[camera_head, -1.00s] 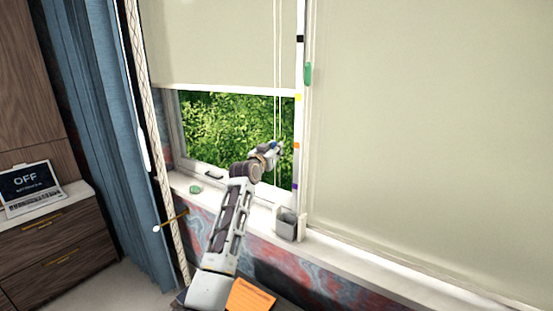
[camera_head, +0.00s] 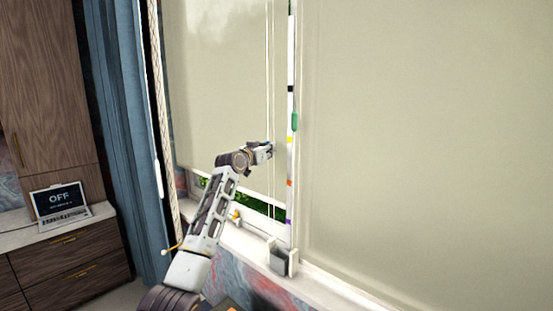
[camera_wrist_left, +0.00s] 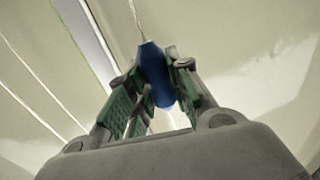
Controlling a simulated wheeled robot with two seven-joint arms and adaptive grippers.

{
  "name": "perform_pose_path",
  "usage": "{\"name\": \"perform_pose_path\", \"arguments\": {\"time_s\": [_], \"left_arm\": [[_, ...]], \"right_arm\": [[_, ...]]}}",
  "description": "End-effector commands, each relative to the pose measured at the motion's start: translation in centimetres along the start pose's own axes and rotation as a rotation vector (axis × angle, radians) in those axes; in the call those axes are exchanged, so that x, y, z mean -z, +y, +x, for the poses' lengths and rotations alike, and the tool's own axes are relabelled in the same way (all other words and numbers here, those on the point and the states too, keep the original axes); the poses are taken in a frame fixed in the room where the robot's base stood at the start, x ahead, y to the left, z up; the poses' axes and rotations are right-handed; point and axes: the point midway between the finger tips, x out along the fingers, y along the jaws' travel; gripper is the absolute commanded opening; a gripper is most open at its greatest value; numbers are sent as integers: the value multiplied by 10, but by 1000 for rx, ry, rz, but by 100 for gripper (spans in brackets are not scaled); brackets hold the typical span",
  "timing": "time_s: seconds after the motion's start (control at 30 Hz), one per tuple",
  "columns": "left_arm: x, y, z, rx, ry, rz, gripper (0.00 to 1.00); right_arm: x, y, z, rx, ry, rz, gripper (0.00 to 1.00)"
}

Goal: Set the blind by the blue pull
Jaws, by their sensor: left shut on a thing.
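The blue pull (camera_wrist_left: 157,75) hangs on a thin cord and sits between the green-padded fingers of my left gripper (camera_wrist_left: 158,85) in the left wrist view. My left gripper (camera_head: 269,149) is shut on it and shows in the head view in front of the left blind (camera_head: 215,75). The left blind is low, with only a narrow strip of greenery (camera_head: 243,201) below its bottom edge. The side strip (camera_head: 290,120) right of the cords carries coloured marks: black, yellow, orange and purple. A green piece (camera_head: 295,122) is on it between black and yellow. My right gripper is out of view.
A small grey box (camera_head: 283,260) stands at the sill below the strip. A second blind (camera_head: 430,130) covers the right window. A laptop reading OFF (camera_head: 60,202) stands on the cabinet at left, beside a blue curtain (camera_head: 125,130).

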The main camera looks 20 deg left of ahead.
Motion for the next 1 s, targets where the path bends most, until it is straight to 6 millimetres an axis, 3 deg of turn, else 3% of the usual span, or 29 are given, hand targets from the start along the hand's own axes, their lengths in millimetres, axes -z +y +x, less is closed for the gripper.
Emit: {"name": "perform_pose_path", "arguments": {"time_s": [0.03,0.23,0.43,0.73,0.77,0.9,1.0], "left_arm": [[12,-2,-1,0,4,3,0],[28,-6,-1,-2,2,1,0],[33,-8,-1,-3,1,-1,0],[32,-8,-1,-3,1,-1,0],[32,-8,-1,-3,1,-1,23],[31,-8,-1,-2,0,-1,41],[31,-8,-1,-2,0,-1,43]], "right_arm": [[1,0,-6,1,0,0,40],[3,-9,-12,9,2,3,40],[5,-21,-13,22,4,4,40],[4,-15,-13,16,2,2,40],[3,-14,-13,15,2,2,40],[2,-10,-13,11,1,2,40],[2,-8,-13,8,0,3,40]]}}
